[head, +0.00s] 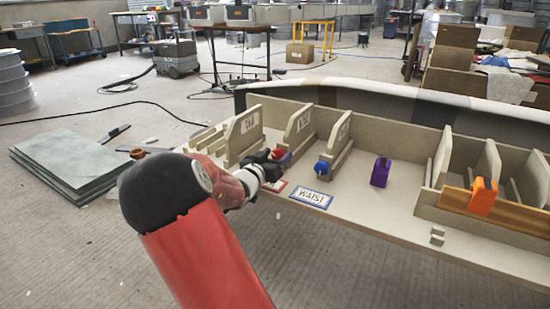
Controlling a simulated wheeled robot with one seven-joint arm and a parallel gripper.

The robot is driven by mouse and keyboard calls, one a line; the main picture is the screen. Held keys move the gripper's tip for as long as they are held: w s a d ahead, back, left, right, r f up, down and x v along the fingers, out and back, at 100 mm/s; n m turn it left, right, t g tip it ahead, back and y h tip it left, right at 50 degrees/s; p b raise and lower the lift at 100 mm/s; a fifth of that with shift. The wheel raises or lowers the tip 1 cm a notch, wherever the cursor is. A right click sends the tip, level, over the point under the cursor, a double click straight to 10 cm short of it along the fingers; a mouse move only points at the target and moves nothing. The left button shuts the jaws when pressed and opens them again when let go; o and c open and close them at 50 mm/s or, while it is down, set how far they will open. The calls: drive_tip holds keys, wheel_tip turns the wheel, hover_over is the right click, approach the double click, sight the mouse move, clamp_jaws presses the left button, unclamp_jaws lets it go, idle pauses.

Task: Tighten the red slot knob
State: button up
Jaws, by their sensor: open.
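A small red knob (279,153) shows on the beige slotted bench, at the foot of an upright divider. It is partly hidden by my gripper (269,162), whose dark jaws are right beside it. My gripper is open. I cannot tell whether the jaws are around the knob or touching it. My red arm comes up from the bottom of the view and hides the left front of the bench. A blue knob (321,168) of similar size stands at the foot of the divider to the right.
The beige bench (395,220) carries upright labelled dividers, a blue-edged WAIST label (312,196), a purple block (380,172) and an orange clamp-like piece (482,196) on a wooden strip. Flat grey-green sheets (68,160) lie on the floor at left. The bench between blue knob and purple block is clear.

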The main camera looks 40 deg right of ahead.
drive_tip(key=c, duration=1)
drive_tip(key=m+b, duration=0.2)
drive_tip(key=m, duration=0.2)
drive_tip(key=shift+s+f, duration=0.1)
drive_tip(key=shift+f, duration=0.05)
drive_tip(key=m+b, duration=0.1)
drive_tip(key=m, duration=0.3)
drive_tip(key=shift+s+m, duration=0.1)
drive_tip(key=shift+m, duration=0.3)
drive_tip(key=o, duration=1)
